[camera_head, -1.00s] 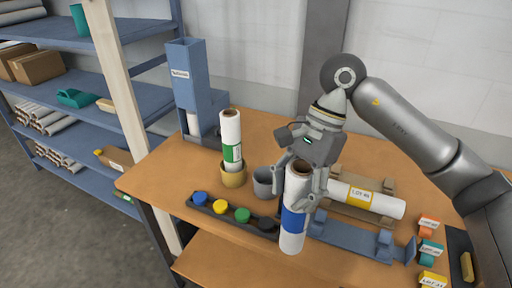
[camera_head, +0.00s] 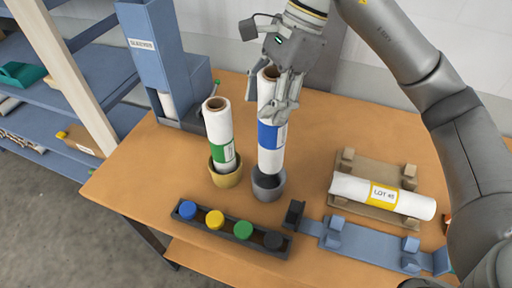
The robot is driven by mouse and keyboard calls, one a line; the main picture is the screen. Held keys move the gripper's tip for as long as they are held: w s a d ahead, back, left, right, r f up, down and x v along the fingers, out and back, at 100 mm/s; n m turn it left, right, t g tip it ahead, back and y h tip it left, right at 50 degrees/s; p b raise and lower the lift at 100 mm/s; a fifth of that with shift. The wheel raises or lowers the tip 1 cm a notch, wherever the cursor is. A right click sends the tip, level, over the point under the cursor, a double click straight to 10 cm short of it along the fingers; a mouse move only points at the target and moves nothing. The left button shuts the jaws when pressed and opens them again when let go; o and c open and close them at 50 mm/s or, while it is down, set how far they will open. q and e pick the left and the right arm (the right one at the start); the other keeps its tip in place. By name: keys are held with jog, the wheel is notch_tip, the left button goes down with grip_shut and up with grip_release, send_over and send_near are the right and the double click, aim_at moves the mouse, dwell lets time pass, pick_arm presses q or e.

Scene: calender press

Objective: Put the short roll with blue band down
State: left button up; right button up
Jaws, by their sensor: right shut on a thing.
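The short roll with blue band (camera_head: 270,159) is white and stands upright, with its lower end at the mouth of the grey cup (camera_head: 268,186). It appears to be in the cup, but whether it rests on the cup's bottom is hidden. My right gripper (camera_head: 275,110) is shut on the upper part of this roll, above the blue band. My left gripper is not in view.
A green-banded roll (camera_head: 218,130) leans slightly in a yellow cup (camera_head: 225,178) just left. A dark tray (camera_head: 232,231) with coloured caps lies in front. A yellow-banded roll (camera_head: 350,187) lies on a cradle at right, behind a blue stand (camera_head: 370,243). A blue sleeve dispenser (camera_head: 150,55) stands at back left.

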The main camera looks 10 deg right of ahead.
aim_at(265, 139)
jog(key=shift+s, duration=0.15)
notch_tip(265, 139, down, 5)
jog(key=shift+r+p, duration=0.1)
jog(key=shift+p, duration=0.55)
jog(key=shift+f, duration=0.35)
notch_tip(265, 139, down, 4)
jog(key=shift+r+p, duration=0.25)
jog(key=shift+p, duration=0.15)
jog(key=shift+f, duration=0.25)
jog(key=shift+f+b, duration=0.3)
jog(key=shift+b, duration=0.05)
jog(key=o, duration=1.7)
jog(key=shift+r, duration=0.1)
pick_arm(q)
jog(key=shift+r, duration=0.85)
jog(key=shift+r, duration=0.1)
